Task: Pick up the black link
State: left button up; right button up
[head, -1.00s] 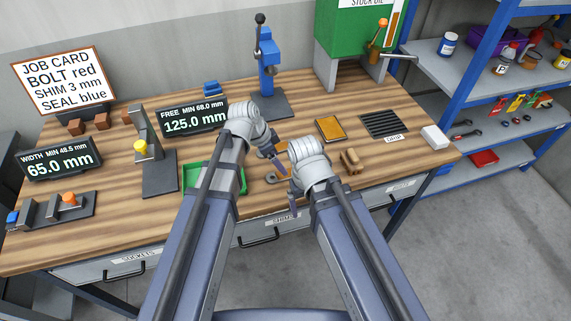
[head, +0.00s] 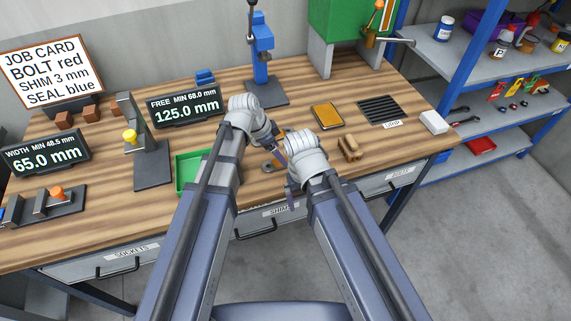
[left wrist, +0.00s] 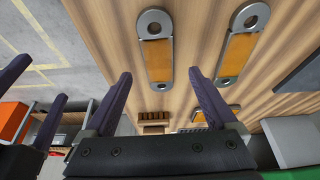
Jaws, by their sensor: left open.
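No plainly black link shows. Two flat links with grey ring ends and orange middles lie on the wooden bench in the left wrist view, a nearer left one (left wrist: 156,60) and one to its right (left wrist: 238,52). Part of a link (head: 268,167) shows between my arms in the head view, mostly hidden. My left gripper (left wrist: 160,74) is open and empty, its fingertips on either side of the left link in the picture; contact cannot be judged. My right gripper (left wrist: 34,88) appears at the left of that view, fingers apart and empty.
A green tray (head: 188,172) sits left of my left gripper. A brown block (head: 349,148) and an orange pad (head: 327,115) lie to the right. A blue press (head: 262,50) stands behind. The bench's front edge is close below my grippers.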

aim_at(275, 165)
pick_arm(q)
jog(key=b+x, duration=0.3)
jog(key=x, duration=0.1)
jog(key=shift+r, duration=0.1)
jog(key=shift+c, duration=0.3)
grip_shut()
dwell(0.5)
